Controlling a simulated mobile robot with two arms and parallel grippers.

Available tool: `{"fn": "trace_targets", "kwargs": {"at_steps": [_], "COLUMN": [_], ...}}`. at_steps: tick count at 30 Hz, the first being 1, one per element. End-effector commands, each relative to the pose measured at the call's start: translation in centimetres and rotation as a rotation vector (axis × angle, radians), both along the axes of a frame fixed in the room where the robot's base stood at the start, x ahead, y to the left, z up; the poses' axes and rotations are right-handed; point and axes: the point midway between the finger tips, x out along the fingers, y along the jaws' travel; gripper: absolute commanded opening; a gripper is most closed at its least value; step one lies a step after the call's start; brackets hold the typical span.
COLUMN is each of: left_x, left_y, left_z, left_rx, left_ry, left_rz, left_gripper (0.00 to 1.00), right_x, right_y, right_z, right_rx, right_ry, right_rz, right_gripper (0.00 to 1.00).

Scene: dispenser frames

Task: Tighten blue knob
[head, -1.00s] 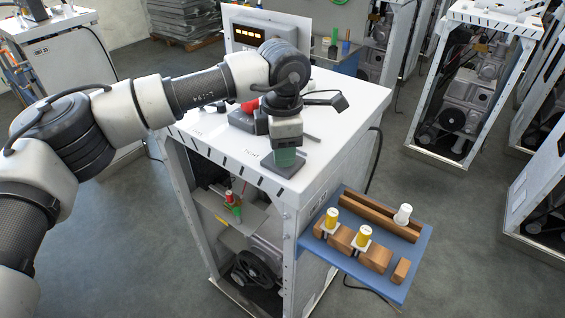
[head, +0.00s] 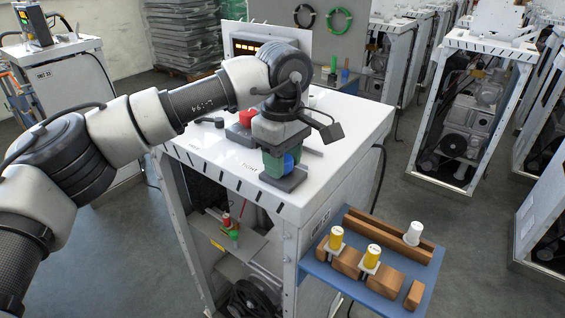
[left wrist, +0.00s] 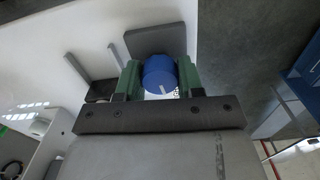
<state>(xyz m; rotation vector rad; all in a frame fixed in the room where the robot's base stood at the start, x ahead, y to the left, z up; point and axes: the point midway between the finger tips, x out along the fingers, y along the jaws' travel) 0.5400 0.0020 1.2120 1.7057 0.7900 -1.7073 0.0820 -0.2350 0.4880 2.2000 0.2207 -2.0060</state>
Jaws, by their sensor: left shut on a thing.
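The blue knob (left wrist: 160,74) sits between the two green fingers of my left gripper (left wrist: 158,80) in the left wrist view. A white mark shows on its face. In the head view the knob (head: 288,163) shows beside a green finger, above a dark grey base plate (head: 284,183) on the white top of the dispenser frame (head: 335,140). My left gripper (head: 280,162) points down at it and is shut on the knob. The plate also shows behind the knob in the left wrist view (left wrist: 155,41). My right gripper is not in view.
A red knob (head: 246,117) on a dark block stands just left of my gripper. A blue side shelf (head: 385,282) holds wooden blocks, two yellow-capped pieces and a white-capped piece (head: 413,233).

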Motion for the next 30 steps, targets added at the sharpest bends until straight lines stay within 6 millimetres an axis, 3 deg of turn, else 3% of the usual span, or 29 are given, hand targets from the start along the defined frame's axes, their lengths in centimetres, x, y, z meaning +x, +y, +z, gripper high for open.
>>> {"fn": "trace_targets", "kwargs": {"at_steps": [9,26,27,30], "left_x": [0.1,0.11,0.13,0.11], "left_y": [-0.01,-0.01,0.0,0.0], "left_z": [0.32,0.39,0.39,0.34], "left_rx": [-0.003,-0.003,-0.004,-0.003], "left_ry": [-0.005,-0.007,-0.007,-0.006], "left_rz": [-0.132,-0.163,-0.163,-0.163], "left_gripper": [0.14,0.14,0.39,0.54], "right_x": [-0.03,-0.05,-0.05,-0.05], "right_y": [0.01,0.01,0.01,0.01], "right_z": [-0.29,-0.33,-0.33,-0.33], "right_rx": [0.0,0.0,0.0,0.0], "right_ry": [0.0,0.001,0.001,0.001], "right_rz": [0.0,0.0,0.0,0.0], "right_gripper": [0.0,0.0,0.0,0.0]}}
